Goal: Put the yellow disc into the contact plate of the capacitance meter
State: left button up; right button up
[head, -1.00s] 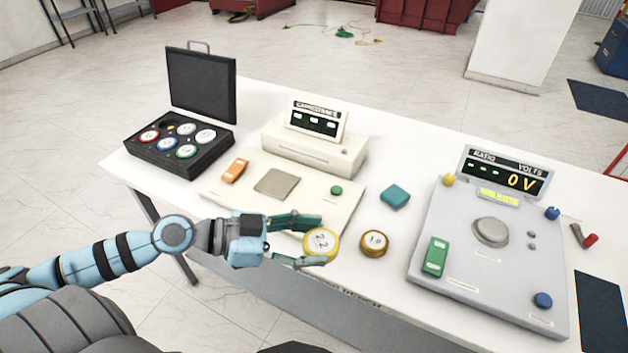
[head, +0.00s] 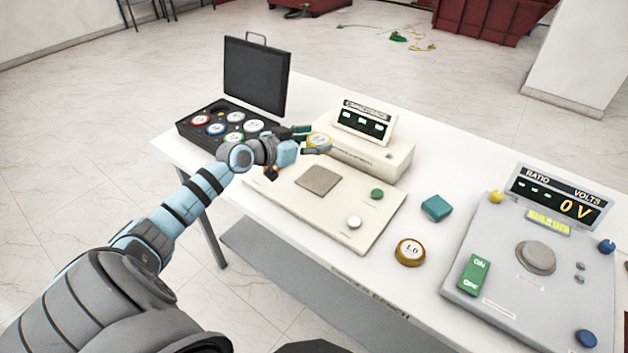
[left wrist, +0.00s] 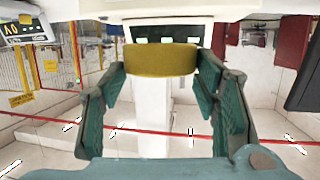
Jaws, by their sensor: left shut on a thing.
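My left gripper (head: 314,140) is shut on the yellow disc (head: 319,138), between its two fingertips, raised in front of the capacitance meter's display box. In the left wrist view the disc (left wrist: 160,61) shows edge-on as a yellow band between the green fingers. The capacitance meter (head: 362,122) stands at the back of the table. Its flat white base carries a grey square contact plate (head: 317,180), which is bare. The gripper is behind the plate in the picture, apart from it. My right gripper is not in view.
A black case (head: 190,137) with several coloured discs lies open left of the gripper. A brown-rimmed disc (head: 410,251) and a teal block (head: 436,208) lie right of the base. A grey ratio meter (head: 500,270) stands at the right. A green button (head: 377,193) and white knob (head: 354,222) rise from the base.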

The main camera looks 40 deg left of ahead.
aim_at(313, 182)
pick_arm(q)
notch_tip(313, 182, down, 12)
jog(key=b, duration=0.5)
jog(key=shift+r+b, duration=0.2)
jog(key=shift+b, duration=0.2)
jog(key=shift+r, duration=0.2)
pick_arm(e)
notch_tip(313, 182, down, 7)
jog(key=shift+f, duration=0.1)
pick_arm(q)
jog(key=o, duration=1.4)
jog(key=shift+f, duration=0.1)
jog(key=shift+c, duration=0.2)
